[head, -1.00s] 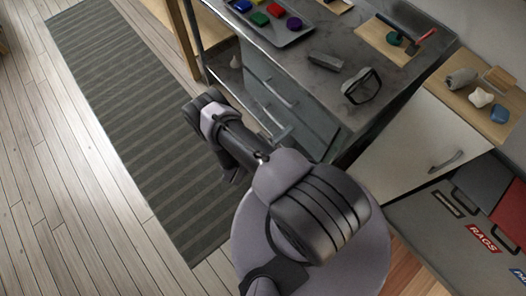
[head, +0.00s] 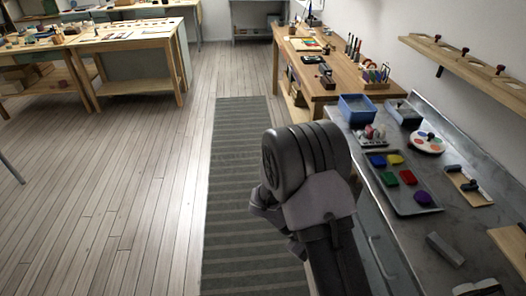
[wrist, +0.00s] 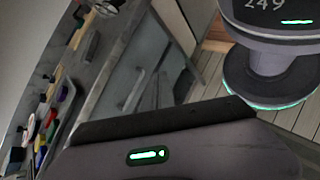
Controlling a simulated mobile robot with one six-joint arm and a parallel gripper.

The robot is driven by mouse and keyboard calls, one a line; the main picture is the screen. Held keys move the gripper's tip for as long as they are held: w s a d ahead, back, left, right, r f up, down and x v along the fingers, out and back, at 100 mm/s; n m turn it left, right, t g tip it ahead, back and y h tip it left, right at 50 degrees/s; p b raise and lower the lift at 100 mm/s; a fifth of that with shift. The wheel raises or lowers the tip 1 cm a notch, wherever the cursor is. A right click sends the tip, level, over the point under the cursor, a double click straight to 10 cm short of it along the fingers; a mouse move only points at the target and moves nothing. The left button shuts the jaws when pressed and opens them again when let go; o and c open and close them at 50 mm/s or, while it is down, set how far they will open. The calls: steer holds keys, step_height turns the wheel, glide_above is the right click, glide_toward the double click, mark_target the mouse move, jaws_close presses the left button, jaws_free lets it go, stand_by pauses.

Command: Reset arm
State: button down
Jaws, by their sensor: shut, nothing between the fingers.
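My arm shows in the head view, folded in front of the grey counter and above the striped mat. My gripper cannot be made out there. In the wrist view my gripper (wrist: 165,122) fills the bottom edge as a dark grey shape with a green light. It is shut with nothing in it and touches nothing that I can see.
A grey counter (head: 445,222) on the right holds a tray (head: 418,207) of coloured pieces, a blue bin (head: 357,108) and a palette (head: 427,142). A wooden workbench (head: 325,85) stands beyond. The striped mat (head: 238,150) and wooden floor (head: 120,160) are clear.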

steer(key=s+a+r+m+t+y, duration=0.3)
steer(key=r+y, duration=0.1)
steer(key=r, duration=0.4)
steer(key=s+a+r+m+t+y, duration=0.4)
steer(key=r, duration=0.5)
steer(key=s+a+r+m+t+y, duration=0.3)
steer(key=s+r+m+t, duration=0.1)
steer(key=r, duration=0.4)
steer(key=shift+a+r+y, duration=0.15)
steer(key=shift+r+y, duration=0.05)
steer(key=shift+y, duration=0.2)
